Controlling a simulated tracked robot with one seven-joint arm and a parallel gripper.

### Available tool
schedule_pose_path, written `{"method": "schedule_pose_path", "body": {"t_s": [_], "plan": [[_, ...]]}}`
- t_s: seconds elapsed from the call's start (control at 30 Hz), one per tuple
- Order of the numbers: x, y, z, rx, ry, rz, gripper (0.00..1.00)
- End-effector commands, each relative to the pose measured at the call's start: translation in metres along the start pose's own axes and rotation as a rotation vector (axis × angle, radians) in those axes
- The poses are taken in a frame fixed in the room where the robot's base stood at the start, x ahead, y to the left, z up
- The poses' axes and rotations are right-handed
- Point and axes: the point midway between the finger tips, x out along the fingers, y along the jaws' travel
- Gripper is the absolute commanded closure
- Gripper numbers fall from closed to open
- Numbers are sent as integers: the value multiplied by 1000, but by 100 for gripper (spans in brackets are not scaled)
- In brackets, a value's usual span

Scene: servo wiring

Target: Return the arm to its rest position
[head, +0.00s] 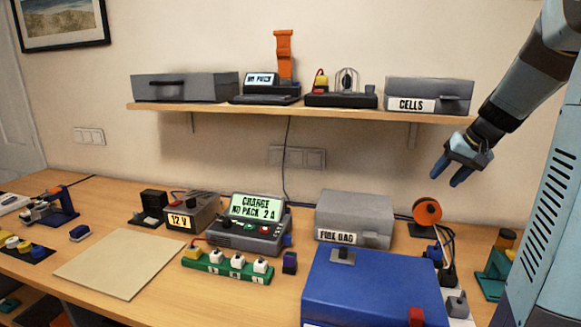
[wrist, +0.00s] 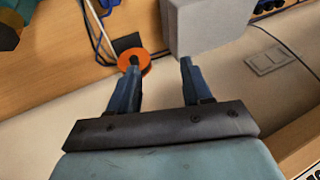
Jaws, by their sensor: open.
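My gripper (head: 450,178) hangs at the right in the head view, below the right end of the wall shelf and above the workbench. Its two blue fingers are apart with nothing between them. In the wrist view my gripper (wrist: 158,78) also shows open and empty. My arm (head: 515,95) reaches down to it from the upper right. Below the fingers is an orange spool (head: 427,211), which also shows near the left fingertip in the wrist view (wrist: 133,62). The fingers look clear of it.
The shelf (head: 300,113) holds a grey box marked CELLS (head: 429,93). On the bench (head: 110,205) stand a grey FIRE BAG box (head: 353,212), a blue case (head: 375,285), a charger (head: 250,225) and a 12 V supply (head: 187,213). A beige mat (head: 120,262) lies bare at left.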

Motion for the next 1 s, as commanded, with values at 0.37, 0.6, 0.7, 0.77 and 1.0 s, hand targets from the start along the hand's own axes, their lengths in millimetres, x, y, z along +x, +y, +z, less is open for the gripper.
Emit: {"method": "schedule_pose_path", "body": {"t_s": [0.37,0.6,0.7,0.77,1.0], "plan": [[-38,-88,98,-137,-15,83,51],[-56,-116,164,-216,4,135,51],[-62,-122,191,-248,19,156,51],[-64,-124,206,-266,29,167,51],[-71,-123,251,-316,69,199,51]]}}
